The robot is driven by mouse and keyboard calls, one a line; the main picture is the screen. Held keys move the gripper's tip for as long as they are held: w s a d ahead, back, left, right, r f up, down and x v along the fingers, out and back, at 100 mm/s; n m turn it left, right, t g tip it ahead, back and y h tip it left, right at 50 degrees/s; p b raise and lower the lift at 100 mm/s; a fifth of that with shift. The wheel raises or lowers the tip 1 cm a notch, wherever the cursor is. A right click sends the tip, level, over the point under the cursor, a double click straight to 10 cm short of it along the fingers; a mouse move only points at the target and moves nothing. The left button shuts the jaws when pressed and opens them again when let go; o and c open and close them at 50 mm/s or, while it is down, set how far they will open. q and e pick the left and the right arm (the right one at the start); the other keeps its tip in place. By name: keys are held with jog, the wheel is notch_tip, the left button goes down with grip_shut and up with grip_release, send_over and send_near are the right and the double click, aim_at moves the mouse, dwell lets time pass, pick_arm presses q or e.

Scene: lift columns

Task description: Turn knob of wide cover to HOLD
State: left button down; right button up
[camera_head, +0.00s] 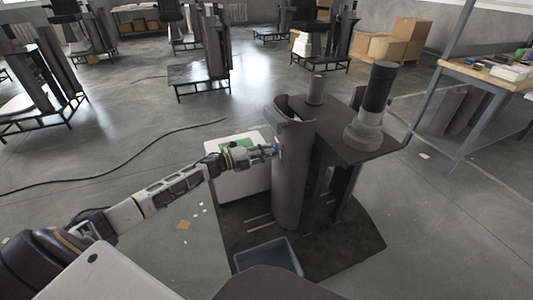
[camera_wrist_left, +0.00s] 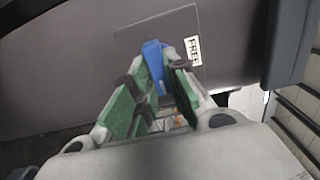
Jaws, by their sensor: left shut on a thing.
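The wide cover (camera_head: 291,190) is a tall dark grey curved shell standing on the lift column unit. In the left wrist view the cover (camera_wrist_left: 70,65) fills the background and carries a square dark plate (camera_wrist_left: 182,25). On the plate is a blue knob (camera_wrist_left: 152,55) with a white label reading FREE (camera_wrist_left: 194,50) to its right. My left gripper (camera_head: 272,151) reaches the cover's left side. In the left wrist view its green-padded fingers (camera_wrist_left: 160,88) are closed around the knob, hiding its lower part. No HOLD label is visible. My right gripper is out of view.
A white box (camera_head: 238,182) stands behind my left gripper. A blue-grey bin (camera_head: 268,254) lies in front of the cover. A dark tabletop with a grey cylinder (camera_head: 378,88) is to the right. A workbench (camera_head: 490,75) stands further right. Floor to the left is mostly clear, with a cable.

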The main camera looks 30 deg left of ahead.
pick_arm(q)
jog(key=shift+f, duration=0.1)
jog(key=c, duration=1.4)
grip_release()
jog(key=shift+s, duration=0.1)
jog(key=shift+v, duration=5.9)
